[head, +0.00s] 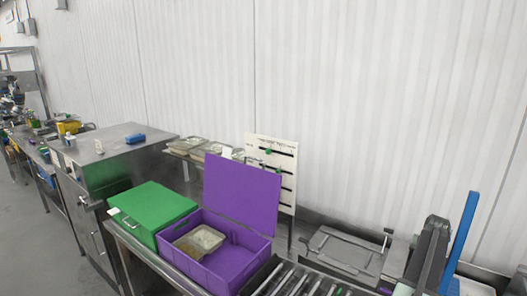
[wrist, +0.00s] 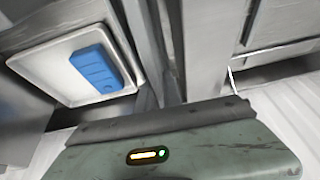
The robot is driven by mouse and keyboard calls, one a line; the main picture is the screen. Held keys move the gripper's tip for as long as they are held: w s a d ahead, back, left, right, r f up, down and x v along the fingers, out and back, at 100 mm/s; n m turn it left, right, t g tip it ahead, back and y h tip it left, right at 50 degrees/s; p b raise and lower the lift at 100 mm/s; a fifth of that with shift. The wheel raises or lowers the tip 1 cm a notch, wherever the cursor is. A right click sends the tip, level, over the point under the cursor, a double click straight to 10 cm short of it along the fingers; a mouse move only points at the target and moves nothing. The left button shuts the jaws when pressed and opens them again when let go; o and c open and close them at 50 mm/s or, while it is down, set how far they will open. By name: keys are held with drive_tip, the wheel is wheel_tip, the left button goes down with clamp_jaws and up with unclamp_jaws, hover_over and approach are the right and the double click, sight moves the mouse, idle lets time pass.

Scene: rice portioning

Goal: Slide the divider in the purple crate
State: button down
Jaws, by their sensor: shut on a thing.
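The purple crate (head: 225,272) stands open at the front of the bench in the head view, its purple lid panel (head: 242,190) upright behind it. A pale tray of contents (head: 205,238) sits inside at the left, and the right part of the crate looks bare. I cannot make out the divider clearly. In the wrist view, the grey-green body of my gripper (wrist: 165,120) fills the bottom, with a small yellow and green light. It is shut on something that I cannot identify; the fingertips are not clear. The crate is not recognisable in this view.
A green crate (head: 150,212) is just left of the purple one. Rollers (head: 300,283) run at its right, beside a grey flat frame (head: 345,250). A white slotted board (head: 285,165) stands behind. The wrist view shows a blue block (wrist: 95,70) on a white tray (wrist: 50,85).

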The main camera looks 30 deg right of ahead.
drive_tip(key=w+a+r+p, duration=0.2)
drive_tip(key=a+r+p, duration=0.2)
drive_tip(key=r+p, duration=0.2)
drive_tip(key=w+a+r+n+p, duration=0.1)
drive_tip(key=w+a, duration=0.3)
drive_tip(key=a, duration=0.4)
drive_tip(key=w+a+r+n+p, duration=0.1)
drive_tip(key=w+a, duration=0.3)
drive_tip(key=a, duration=0.4)
drive_tip(key=shift+w+a+r+n+t+p, duration=0.25)
drive_tip(key=shift+w+r+n+t+p, duration=0.15)
drive_tip(key=shift+n, duration=0.1)
